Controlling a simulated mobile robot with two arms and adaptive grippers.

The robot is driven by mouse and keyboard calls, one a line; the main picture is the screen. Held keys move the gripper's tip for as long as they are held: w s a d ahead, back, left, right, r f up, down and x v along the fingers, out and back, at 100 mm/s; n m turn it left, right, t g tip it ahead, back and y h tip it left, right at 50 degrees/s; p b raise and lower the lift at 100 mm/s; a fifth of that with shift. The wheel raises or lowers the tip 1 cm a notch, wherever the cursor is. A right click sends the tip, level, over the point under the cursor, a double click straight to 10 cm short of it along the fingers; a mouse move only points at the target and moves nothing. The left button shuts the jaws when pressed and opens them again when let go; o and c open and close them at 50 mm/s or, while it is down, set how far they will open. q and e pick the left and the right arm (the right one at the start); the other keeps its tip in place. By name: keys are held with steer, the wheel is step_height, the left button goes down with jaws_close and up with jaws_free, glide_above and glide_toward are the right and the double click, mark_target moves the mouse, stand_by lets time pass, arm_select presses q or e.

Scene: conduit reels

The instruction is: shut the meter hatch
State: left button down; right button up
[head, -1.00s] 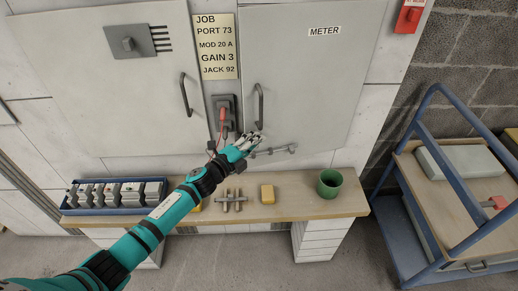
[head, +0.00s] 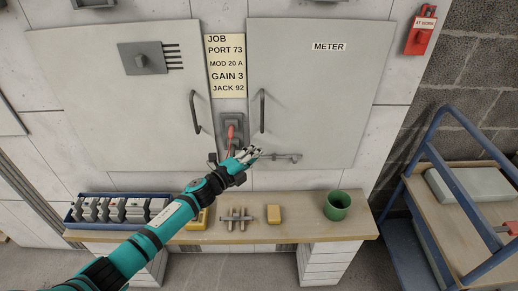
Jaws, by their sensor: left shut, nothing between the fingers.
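The meter hatch (head: 325,95) is a large light-grey door labelled METER, with a dark vertical handle (head: 262,111) near its left edge. It looks flush with the wall or nearly so; a small gap cannot be ruled out. A grey latch-like bar (head: 284,157) lies across its lower left part. My left gripper (head: 251,154) is shut and empty at the hatch's lower left corner, below the handle and beside the bar's left end. Whether it touches the hatch is unclear. My right gripper is out of view.
Left of the hatch are a job note (head: 225,66), a red-handled switch (head: 231,131) and another grey door (head: 110,120). A blue cart (head: 430,150) stands right.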

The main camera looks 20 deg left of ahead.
arm_select(q)
steer(key=s+a+p, duration=0.1)
steer(key=s, duration=0.5)
steer(key=shift+p, duration=0.4)
steer(key=shift+s, duration=0.1)
steer(key=s+a+f+n+g+y, duration=0.25)
steer(key=s+f+n, duration=0.2)
steer(key=f, duration=0.55)
steer(key=s+a+f+n+g+y, duration=0.15)
steer(key=s+a+f+n, duration=0.35)
steer(key=f, duration=0.6)
steer(key=s+f+n+g+y, duration=0.25)
steer(key=s+f, duration=0.35)
steer(key=f, duration=0.4)
steer(key=s+f+n+g, duration=0.2)
steer(key=s+f, duration=0.4)
steer(key=s, duration=0.6)
steer(key=s+d+f+n+g+y, duration=0.1)
steer(key=s+f+n+g, duration=0.2)
steer(key=s, duration=1)
steer(key=s+d+f+n+g+y, duration=0.1)
steer(key=s+f+n+g, duration=0.2)
steer(key=s+f, duration=0.5)
steer(key=s+n, duration=0.1)
steer(key=s, duration=0.4)
steer(key=shift+d+f, duration=0.25)
steer(key=shift+f, duration=0.1)
